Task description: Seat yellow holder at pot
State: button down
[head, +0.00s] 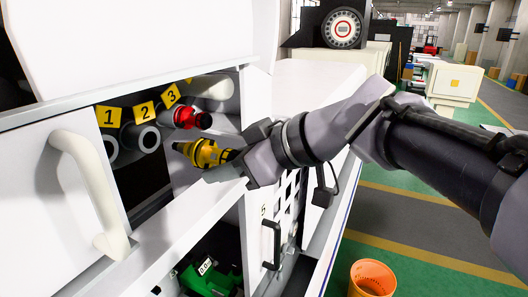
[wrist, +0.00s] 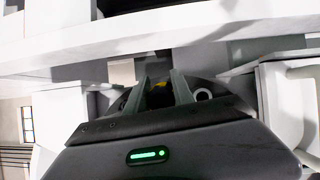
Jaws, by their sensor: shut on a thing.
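My gripper (head: 226,157) is shut on the yellow holder (head: 203,153) and holds it in the machine's opening, with its dark narrow tip pointing left toward the pots. In the wrist view only a small yellow patch (wrist: 160,85) of the holder shows between the fingers (wrist: 159,95). Pot 1 (head: 110,148) and pot 2 (head: 148,139) show as round openings with pale rims and look empty. A red holder (head: 187,117) sits at pot 3, behind the yellow one. The yellow holder's tip is apart from the pots in the head view.
Yellow number plates 1 (head: 108,117), 2 (head: 144,111) and 3 (head: 171,95) mark the pots. A white door with a handle (head: 90,190) stands at the left of the opening. A white ledge (head: 185,215) runs below it. An orange bucket (head: 372,278) stands on the floor.

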aim_at(176, 149)
jog(key=shift+w+a+f+b, duration=0.1)
jog(key=shift+w+a+b, duration=0.3)
jog(key=shift+a, duration=0.5)
jog(key=shift+w+a+r+b, duration=0.1)
jog(key=shift+w+a+b, duration=0.3)
jog(key=shift+a, duration=0.45)
jog(key=shift+w+a+f+b, duration=0.1)
jog(key=shift+w+a+b, duration=0.3)
jog(key=shift+a, duration=0.5)
jog(key=shift+s, duration=0.1)
jog(key=shift+b, duration=1.15)
jog(key=shift+w+a+p, duration=0.15)
jog(key=shift+w+a, duration=0.25)
jog(key=shift+a, duration=0.6)
jog(key=shift+w+a+p, duration=0.1)
jog(key=shift+w+a, duration=0.35)
jog(key=shift+a, duration=0.6)
jog(key=shift+w+a+p, duration=0.15)
jog(key=shift+w+a, duration=0.25)
jog(key=shift+a, duration=0.6)
jog(key=c, duration=1)
grip_release()
